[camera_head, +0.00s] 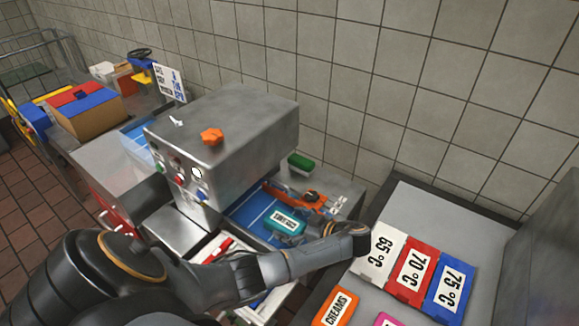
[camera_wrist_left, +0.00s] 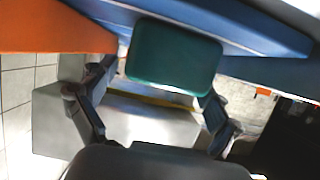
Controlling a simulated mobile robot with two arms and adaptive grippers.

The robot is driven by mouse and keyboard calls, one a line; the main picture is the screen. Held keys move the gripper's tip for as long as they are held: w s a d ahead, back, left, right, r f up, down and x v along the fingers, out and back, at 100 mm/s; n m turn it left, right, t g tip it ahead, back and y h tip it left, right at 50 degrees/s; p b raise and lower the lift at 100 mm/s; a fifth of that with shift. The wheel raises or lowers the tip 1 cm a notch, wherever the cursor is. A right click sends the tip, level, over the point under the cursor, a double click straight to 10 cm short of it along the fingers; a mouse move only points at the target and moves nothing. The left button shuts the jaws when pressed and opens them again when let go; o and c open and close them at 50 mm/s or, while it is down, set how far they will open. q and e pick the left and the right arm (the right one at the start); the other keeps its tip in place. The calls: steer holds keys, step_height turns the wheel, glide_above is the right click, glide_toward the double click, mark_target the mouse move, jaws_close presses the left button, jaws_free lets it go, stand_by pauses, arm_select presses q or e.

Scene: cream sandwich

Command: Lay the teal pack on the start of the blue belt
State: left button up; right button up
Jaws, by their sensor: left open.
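The teal pack (camera_head: 285,221), with a white label, appears to lie on the blue belt (camera_head: 243,213) in front of the steel machine's opening. In the left wrist view the teal pack (camera_wrist_left: 173,57) is between the spread fingers, with blue surface behind it. My left gripper (camera_wrist_left: 158,88) is open around the pack; whether a finger touches it, I cannot tell. In the head view my left arm crosses the front, and its gripper (camera_head: 322,231) is just right of the pack, partly hidden by the wrist. My right gripper is not in view.
An orange part (camera_head: 310,197) stands over the belt behind the pack. A green block (camera_head: 300,162) is at the back. White, red and blue temperature cards (camera_head: 411,270) and an orange creams label (camera_head: 335,308) lie on the grey table at right. The steel machine (camera_head: 235,125) blocks the left.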

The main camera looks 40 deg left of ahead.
arm_select(q)
steer(key=v, duration=1.2)
steer(key=shift+a, duration=0.1)
stand_by(0.4)
